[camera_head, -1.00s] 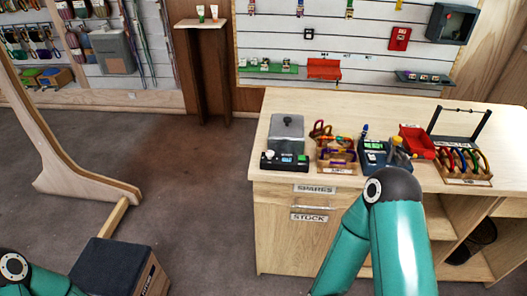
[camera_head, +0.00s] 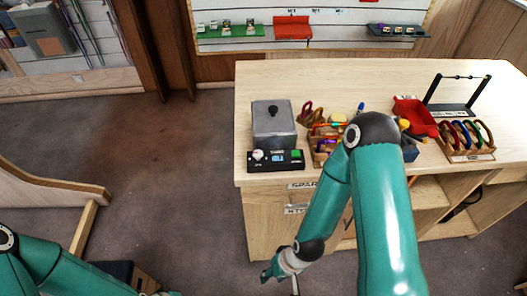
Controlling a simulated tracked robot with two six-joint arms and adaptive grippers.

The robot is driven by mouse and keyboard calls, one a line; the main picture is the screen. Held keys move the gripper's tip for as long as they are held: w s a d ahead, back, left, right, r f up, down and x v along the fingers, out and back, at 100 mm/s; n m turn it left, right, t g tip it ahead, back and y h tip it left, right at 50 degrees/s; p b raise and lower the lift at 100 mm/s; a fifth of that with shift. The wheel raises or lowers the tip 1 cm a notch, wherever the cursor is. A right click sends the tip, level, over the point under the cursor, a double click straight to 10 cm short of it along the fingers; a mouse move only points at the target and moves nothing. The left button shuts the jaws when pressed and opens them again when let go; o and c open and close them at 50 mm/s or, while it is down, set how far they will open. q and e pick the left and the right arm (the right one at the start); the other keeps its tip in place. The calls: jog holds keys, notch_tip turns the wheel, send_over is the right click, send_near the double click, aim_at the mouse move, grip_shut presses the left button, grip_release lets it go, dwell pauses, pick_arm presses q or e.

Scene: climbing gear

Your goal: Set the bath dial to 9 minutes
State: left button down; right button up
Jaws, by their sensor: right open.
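The bath (camera_head: 273,124) is a grey lidded box with a dark knob on top, at the left end of the wooden counter. A black control panel (camera_head: 277,167) runs along its front. The panel carries a pale round dial (camera_head: 258,155) at its left, a small lit display (camera_head: 278,158) and a green button (camera_head: 295,155). The dial's setting is too small to read. My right gripper (camera_head: 281,276) is open and empty, low in front of the counter and below the panel. My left gripper (camera_head: 163,293) barely shows at the bottom edge; its fingers are cut off.
On the counter (camera_head: 350,78), right of the bath, stand a wooden organiser with tools (camera_head: 322,140), a red tray (camera_head: 415,118) and a rack of coloured carabiners (camera_head: 467,138). My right arm hides part of the middle. The counter's back strip is clear.

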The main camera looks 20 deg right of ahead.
jog(key=shift+d, duration=0.1)
jog(key=shift+o, duration=1.1)
jog(key=m+t+h+b, duration=0.2)
jog(key=m+t+b, duration=1.5)
jog(key=m+b, duration=1.95)
send_near(260, 157)
jog(key=w+n+b, duration=0.1)
jog(key=w+b, duration=0.1)
jog(key=w, duration=0.1)
jog(key=w+n+b, duration=0.1)
jog(key=w+b, duration=0.2)
jog(key=w+a+n+b, duration=0.1)
jog(key=w+b, duration=0.2)
jog(key=w, duration=0.1)
jog(key=shift+w+a+f+n, duration=0.1)
jog(key=shift+f+n, duration=0.05)
jog(key=shift+n, duration=0.2)
